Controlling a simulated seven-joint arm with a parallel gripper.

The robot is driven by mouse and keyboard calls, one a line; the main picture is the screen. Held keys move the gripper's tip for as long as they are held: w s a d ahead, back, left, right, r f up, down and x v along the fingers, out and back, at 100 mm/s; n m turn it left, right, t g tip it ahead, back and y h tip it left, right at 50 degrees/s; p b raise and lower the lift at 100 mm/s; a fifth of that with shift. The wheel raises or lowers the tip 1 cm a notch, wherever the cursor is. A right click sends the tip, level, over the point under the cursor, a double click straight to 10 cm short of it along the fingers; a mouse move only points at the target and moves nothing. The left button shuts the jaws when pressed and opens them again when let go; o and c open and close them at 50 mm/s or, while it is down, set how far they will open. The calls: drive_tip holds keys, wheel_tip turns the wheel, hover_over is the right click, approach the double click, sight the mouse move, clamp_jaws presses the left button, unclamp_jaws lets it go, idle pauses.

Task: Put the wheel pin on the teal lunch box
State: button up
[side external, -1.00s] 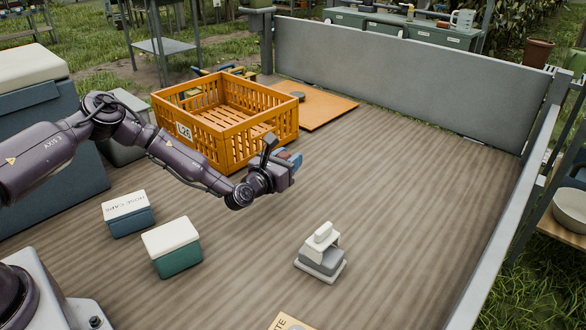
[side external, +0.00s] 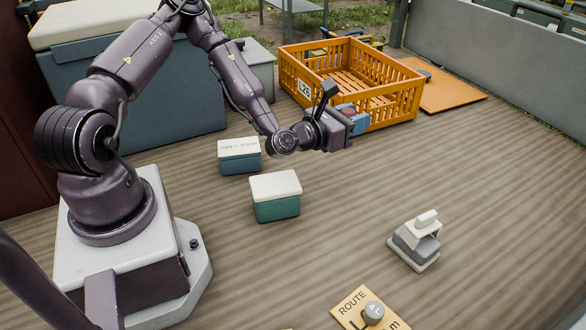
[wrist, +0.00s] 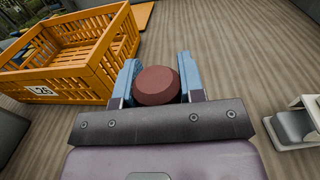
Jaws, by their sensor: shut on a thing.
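My gripper (side external: 358,118) is in the air in front of the orange crate, its blue fingers shut on a reddish-brown, round-ended thing. I take this to be the wheel pin (wrist: 156,86); in the wrist view only its rounded end shows between the fingers, and the rest is hidden. The teal lunch box (side external: 276,206) has a white lid and stands upright on the deck, to the left of and nearer than my gripper. Its lid is bare.
A bluish box lettered HOSE CAPS (side external: 239,163) stands behind the lunch box. The orange crate (side external: 308,97) is behind my gripper. A grey-and-white device (side external: 415,242) and a route card (side external: 352,303) bearing a grey knob are at the right front. Deck between is clear.

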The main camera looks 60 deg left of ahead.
drive_tip(key=s+a+m+h, duration=0.2)
drive_tip(key=s+m+h, duration=0.2)
drive_tip(key=s+h, duration=0.45)
drive_tip(key=m+g+h, duration=0.2)
drive_tip(key=m+h, duration=0.1)
hover_over(283, 183)
drive_tip(key=shift+f, duration=2)
drive_tip(key=shift+f, duration=0.1)
drive_tip(key=o, duration=0.9)
drive_tip(key=shift+o, duration=0.2)
